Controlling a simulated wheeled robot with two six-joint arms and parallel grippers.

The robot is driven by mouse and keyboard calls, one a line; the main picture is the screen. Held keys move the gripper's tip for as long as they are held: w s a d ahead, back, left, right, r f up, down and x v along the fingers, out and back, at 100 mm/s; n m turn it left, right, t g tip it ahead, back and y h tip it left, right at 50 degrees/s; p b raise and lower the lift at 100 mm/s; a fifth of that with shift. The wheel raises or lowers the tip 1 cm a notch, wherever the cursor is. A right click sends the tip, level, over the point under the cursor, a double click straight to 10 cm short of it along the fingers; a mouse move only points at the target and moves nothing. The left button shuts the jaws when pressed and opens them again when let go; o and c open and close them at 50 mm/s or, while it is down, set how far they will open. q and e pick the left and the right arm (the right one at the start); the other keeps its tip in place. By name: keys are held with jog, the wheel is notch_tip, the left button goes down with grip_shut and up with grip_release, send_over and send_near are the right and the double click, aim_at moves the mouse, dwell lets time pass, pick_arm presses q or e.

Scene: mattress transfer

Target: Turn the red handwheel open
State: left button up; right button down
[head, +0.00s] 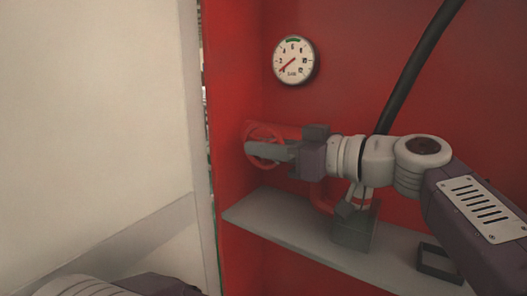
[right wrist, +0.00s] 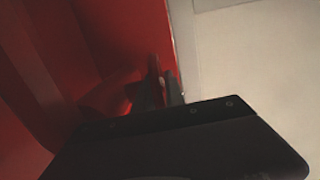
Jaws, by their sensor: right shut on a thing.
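The red handwheel (head: 266,130) is mounted inside the red cabinet, left of centre in the head view. My right gripper (head: 262,152) is at the wheel, its fingers shut on the rim. Its fingers and wrist hide part of the wheel. In the right wrist view, the dark gripper body fills the bottom, and the fingertips (right wrist: 162,92) meet near a narrow red part in shadow. My left arm shows only as a piece at the bottom left of the head view; its gripper is not in view.
A round gauge (head: 294,61) with a red needle is on the back wall above the wheel. A grey shelf (head: 290,232) runs below, with a grey block (head: 355,228) on it. A black hose (head: 420,60) hangs at the right. A pale panel (head: 90,100) stands at the left.

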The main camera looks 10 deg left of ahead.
jog(key=c, duration=1.4)
grip_release()
jog(key=v, duration=0.9)
jog(key=shift+p, duration=0.3)
jog(key=shift+f, duration=0.1)
